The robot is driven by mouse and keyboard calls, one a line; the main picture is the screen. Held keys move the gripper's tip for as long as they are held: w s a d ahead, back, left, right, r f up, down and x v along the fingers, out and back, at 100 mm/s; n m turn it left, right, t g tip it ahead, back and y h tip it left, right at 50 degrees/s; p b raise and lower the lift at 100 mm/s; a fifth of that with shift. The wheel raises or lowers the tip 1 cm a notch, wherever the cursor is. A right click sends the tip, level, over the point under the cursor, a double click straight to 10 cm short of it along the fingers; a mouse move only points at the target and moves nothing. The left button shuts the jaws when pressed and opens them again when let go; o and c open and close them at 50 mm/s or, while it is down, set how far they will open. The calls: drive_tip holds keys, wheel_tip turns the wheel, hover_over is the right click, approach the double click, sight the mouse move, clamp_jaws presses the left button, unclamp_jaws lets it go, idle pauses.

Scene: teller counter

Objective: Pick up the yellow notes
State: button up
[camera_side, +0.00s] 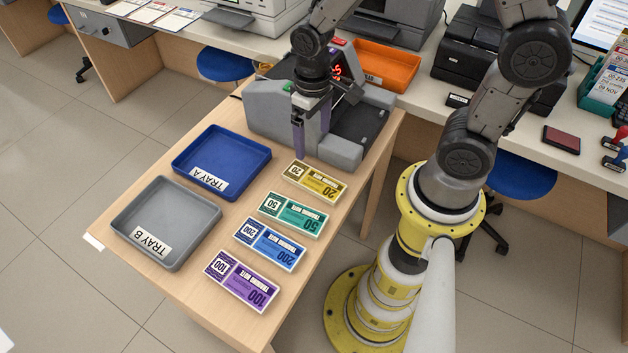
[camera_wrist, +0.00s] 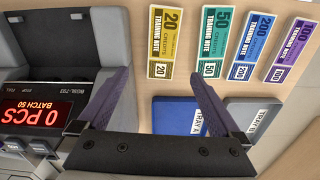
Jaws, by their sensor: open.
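The yellow notes (camera_side: 314,182), a flat bundle marked 20, lie on the wooden table at the far end of a row of note bundles, just in front of the grey counting machine. In the wrist view the yellow notes (camera_wrist: 166,42) lie at the top middle, beyond the fingertips. My gripper (camera_side: 312,148) hangs above the table by the machine's front, up and to the left of the yellow notes. In the wrist view my gripper (camera_wrist: 162,92) shows its two purple fingers spread apart with nothing between them.
Green (camera_side: 293,214), blue (camera_side: 270,243) and purple (camera_side: 243,280) bundles continue the row. The blue tray A (camera_side: 254,150) and grey tray B (camera_side: 209,208) stand to the left. The counting machine (camera_side: 265,112) is close to my gripper.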

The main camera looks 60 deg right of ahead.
hover_over(311, 178)
drive_tip(key=f, duration=0.7)
drive_tip(key=shift+s+d+f, duration=0.15)
drive_tip(key=shift+s+f, duration=0.1)
drive_tip(key=shift+w+a+f, duration=0.1)
drive_tip(key=shift+f, duration=1.25)
drive_tip(key=shift+w+a+f, duration=0.1)
drive_tip(key=shift+f, duration=1.25)
drive_tip(key=shift+c, duration=0.2)
drive_tip(key=shift+r, duration=0.1)
drive_tip(key=c, duration=1.3)
